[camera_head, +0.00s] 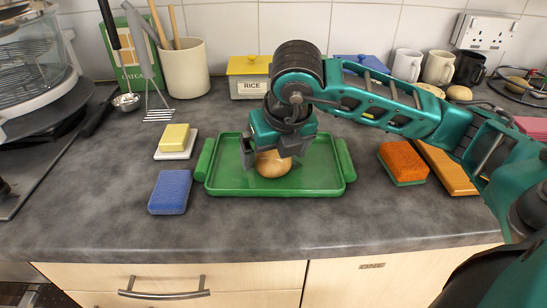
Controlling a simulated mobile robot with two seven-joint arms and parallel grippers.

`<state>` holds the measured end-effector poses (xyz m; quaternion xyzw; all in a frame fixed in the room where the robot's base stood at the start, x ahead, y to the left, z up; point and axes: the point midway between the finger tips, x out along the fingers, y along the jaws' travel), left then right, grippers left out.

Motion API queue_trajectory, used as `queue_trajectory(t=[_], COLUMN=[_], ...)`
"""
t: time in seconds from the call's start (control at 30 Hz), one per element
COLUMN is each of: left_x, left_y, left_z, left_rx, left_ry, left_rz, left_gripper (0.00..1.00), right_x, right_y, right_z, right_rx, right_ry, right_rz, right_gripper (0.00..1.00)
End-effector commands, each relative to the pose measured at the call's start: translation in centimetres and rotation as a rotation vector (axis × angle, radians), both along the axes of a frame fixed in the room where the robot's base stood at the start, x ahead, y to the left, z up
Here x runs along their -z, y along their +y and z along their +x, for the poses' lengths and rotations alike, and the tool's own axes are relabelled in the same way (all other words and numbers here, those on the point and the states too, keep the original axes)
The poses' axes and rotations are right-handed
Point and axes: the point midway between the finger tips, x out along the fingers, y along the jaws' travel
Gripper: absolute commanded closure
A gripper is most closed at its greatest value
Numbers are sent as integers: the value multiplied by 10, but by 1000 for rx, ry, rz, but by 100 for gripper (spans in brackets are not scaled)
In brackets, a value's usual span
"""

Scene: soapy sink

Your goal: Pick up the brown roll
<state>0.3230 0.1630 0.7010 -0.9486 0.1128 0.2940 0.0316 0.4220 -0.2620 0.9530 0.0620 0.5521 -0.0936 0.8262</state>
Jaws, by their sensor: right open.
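The brown roll (272,165) sits on the green tray (230,187) near its middle. My right gripper (270,156) reaches down over the roll from above, with its fingers apart. One finger is to the left of the roll and the other is at its upper right. The roll's top is partly hidden by the gripper. I cannot tell whether the fingers touch it. My left gripper does not show.
A blue sponge (170,192) and a yellow block on a white dish (175,155) lie left of the tray. An orange sponge (403,160) and a wooden board (447,170) lie to its right. Mugs (438,68) and a rice box (248,86) stand behind.

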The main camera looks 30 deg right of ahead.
Motion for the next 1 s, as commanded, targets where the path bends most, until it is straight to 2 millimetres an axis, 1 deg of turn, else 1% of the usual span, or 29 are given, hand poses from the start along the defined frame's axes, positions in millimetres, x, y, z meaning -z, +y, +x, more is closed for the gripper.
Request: queue_trajectory(t=[0.13,0.73,0.77,1.0], left_x=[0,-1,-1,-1], left_y=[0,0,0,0], left_z=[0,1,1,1], left_rx=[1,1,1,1], left_ry=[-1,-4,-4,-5], left_rz=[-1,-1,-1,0], left_gripper=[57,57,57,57], right_x=[0,-1,-1,-2], right_y=[0,0,0,0], right_z=[0,0,0,0], right_rx=[0,0,1,1], right_ry=[0,0,0,0], right_rz=[1,1,1,1], right_gripper=[1,58,60,60])
